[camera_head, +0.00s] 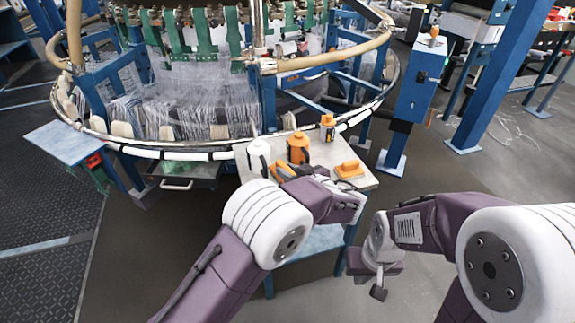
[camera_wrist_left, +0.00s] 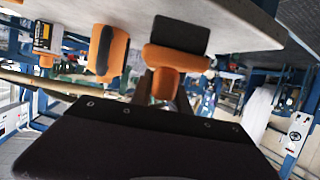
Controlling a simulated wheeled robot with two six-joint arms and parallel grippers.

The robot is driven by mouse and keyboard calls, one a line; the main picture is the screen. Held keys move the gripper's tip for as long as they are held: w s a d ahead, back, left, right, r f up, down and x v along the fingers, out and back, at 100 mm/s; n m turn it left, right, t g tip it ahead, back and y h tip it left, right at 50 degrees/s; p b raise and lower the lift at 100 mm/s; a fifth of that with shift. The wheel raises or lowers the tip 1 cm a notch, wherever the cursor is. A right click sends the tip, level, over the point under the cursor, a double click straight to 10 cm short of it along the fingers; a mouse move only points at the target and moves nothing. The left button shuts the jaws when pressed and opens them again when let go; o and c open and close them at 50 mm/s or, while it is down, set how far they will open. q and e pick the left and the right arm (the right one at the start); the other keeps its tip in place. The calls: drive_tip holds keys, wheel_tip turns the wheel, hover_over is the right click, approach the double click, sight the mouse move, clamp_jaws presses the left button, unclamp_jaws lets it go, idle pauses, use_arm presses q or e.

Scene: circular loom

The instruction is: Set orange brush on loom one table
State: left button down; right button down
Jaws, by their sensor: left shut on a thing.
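An orange brush with a black part (camera_wrist_left: 176,58) sits between the fingers of my left gripper (camera_wrist_left: 162,84) in the left wrist view, which is upside down. In the head view orange and black shapes (camera_head: 284,171) show by that gripper (camera_head: 304,173), low over the small grey table (camera_head: 362,184); my arm partly hides the grip. The black part appears against or very near the tabletop; I cannot tell which. My right gripper (camera_head: 377,280) hangs to the right of the table, apart from it, and its finger opening is unclear.
The circular loom's ring (camera_head: 200,154) runs close behind. A blue post (camera_head: 416,95) stands at the right.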

use_arm(q)
drive_tip(key=shift+f, duration=0.65)
drive_tip(key=shift+f, duration=0.1)
drive_tip(key=shift+f+b, duration=0.25)
drive_tip(key=shift+b, duration=0.25)
drive_tip(key=shift+f, duration=0.15)
drive_tip(key=c, duration=1.2)
unclamp_jaws()
drive_tip(key=shift+o, duration=0.2)
